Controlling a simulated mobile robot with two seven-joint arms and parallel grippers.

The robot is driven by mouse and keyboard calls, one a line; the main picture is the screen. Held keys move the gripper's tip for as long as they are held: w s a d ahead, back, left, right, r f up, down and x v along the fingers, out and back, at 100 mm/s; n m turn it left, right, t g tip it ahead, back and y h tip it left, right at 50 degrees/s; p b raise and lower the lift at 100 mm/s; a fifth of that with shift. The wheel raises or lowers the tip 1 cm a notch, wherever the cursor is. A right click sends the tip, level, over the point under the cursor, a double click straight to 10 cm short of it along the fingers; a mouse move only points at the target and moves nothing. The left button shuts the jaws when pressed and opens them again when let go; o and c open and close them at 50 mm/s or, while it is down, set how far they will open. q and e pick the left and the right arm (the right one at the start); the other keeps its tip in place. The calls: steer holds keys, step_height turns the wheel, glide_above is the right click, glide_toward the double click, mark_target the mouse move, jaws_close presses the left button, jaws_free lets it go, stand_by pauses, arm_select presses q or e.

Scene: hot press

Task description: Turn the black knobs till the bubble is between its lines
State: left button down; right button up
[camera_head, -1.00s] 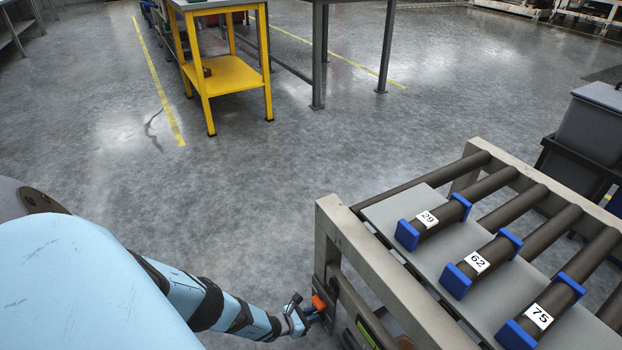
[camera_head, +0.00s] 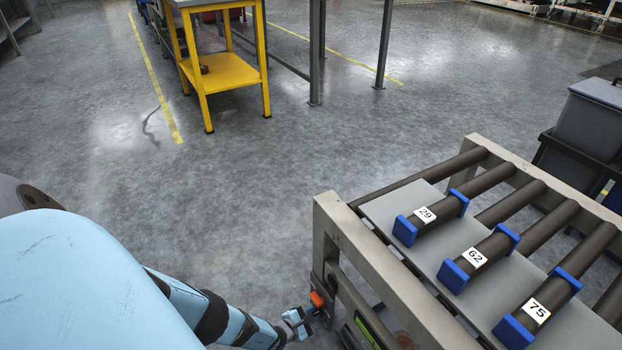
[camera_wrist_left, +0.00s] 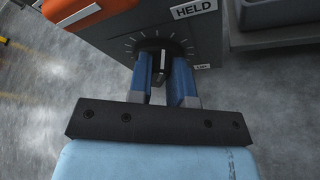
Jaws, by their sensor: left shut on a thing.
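My left gripper (camera_head: 303,320) reaches down to the near left corner of the roller frame. In the left wrist view its blue fingers (camera_wrist_left: 168,82) are shut on a black knob (camera_wrist_left: 160,48). The knob sits on a dark panel with a ring of pale tick marks and a label reading "HELD". A level with a green strip (camera_head: 368,333) shows low beside the frame in the head view. Its bubble and lines are too small to tell. My right gripper is not in view.
An orange part (camera_head: 318,299) sits just above the gripper. The roller frame (camera_head: 335,235) carries rollers labelled 29, 62 and 75 on a grey plate. A yellow table (camera_head: 222,75) stands far back. Open floor lies to the left.

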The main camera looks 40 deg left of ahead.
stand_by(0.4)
arm_select(q)
steer(key=c, duration=1)
jaws_free()
steer(key=shift+c, duration=0.2)
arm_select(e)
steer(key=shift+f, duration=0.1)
arm_select(q)
steer(key=shift+s, duration=0.1)
steer(key=shift+s+r+p, duration=0.2)
steer(key=shift+s+p, duration=0.15)
steer(key=p+v, duration=0.5)
steer(key=v, duration=0.8)
steer(key=shift+p, duration=0.4)
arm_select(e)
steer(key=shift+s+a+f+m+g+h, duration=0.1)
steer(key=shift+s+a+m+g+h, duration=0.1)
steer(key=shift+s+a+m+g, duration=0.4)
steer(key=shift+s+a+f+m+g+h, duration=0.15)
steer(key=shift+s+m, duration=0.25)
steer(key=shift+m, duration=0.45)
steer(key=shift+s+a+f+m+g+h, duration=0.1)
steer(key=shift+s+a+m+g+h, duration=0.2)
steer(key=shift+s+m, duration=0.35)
arm_select(q)
steer(key=shift+f, duration=0.1)
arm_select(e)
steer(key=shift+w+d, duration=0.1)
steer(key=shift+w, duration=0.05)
